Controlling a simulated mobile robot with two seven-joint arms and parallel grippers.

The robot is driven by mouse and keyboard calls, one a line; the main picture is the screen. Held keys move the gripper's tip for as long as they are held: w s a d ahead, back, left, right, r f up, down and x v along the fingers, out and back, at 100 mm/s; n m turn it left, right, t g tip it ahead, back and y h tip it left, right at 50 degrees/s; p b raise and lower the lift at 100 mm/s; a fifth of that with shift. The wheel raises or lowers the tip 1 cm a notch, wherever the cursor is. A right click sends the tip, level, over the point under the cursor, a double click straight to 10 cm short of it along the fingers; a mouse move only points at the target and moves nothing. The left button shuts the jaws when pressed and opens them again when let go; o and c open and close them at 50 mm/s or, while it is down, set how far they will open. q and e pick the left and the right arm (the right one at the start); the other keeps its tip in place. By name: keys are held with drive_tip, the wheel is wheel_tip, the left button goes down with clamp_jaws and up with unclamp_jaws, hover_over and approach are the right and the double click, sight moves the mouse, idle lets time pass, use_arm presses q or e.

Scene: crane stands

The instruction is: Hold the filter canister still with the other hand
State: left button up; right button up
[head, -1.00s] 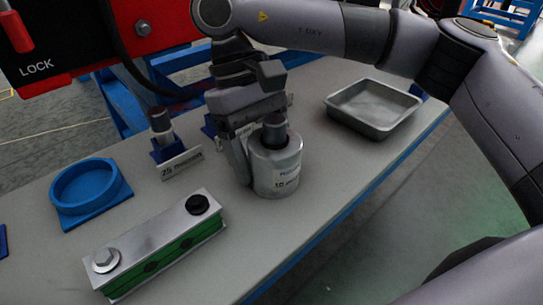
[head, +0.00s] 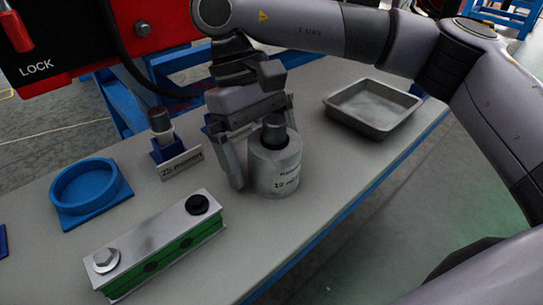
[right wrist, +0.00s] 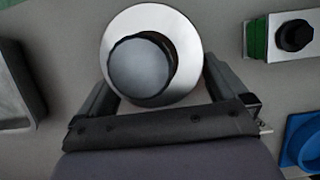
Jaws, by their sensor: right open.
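The filter canister (head: 275,168) is a grey cylinder with a dark knob on top and a label on its side. It stands upright on the bench in the head view. It also shows from above in the right wrist view (right wrist: 190,38), between the finger tips. My right gripper (head: 262,150) is open, its fingers pointing down beside the canister. One finger is just left of the canister with a narrow gap; the other is mostly hidden behind it. In the right wrist view both fingers stand apart on either side of it. My left gripper is not in view.
A grey metal tray (head: 332,112) is at the back right. A small part on a blue stand (head: 163,140) with a sign is left of the canister. A blue round holder (head: 110,198) and a green-and-silver block (head: 155,240) are nearer. The bench's right edge is close.

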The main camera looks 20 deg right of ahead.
drive_tip(key=v, duration=1.2)
drive_tip(key=shift+s, duration=0.1)
